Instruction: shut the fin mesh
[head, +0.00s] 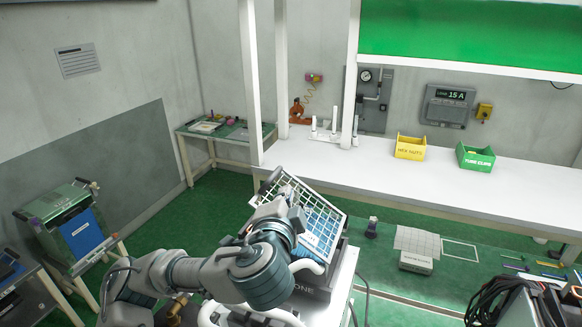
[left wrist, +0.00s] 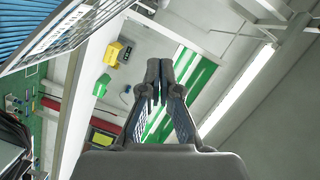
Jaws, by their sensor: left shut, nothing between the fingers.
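The fin mesh (head: 325,204) is a white framed grid, standing tilted open over a unit with blue fins (head: 314,228) in the middle of the head view. In the left wrist view the mesh (left wrist: 78,30) is at the upper left, with the blue fins (left wrist: 30,28) beside it. My left gripper (head: 287,190) is at the mesh's upper left side in the head view, and my arm hides the mesh's lower left part. Its fingers (left wrist: 157,88) are shut and empty, and apart from the mesh in the left wrist view. My right gripper does not show.
A long white bench (head: 445,178) with a yellow bin (head: 410,148) and a green bin (head: 476,158) stands behind. White posts (head: 250,85) rise near the mesh. Black cables (head: 503,296) lie at the lower right.

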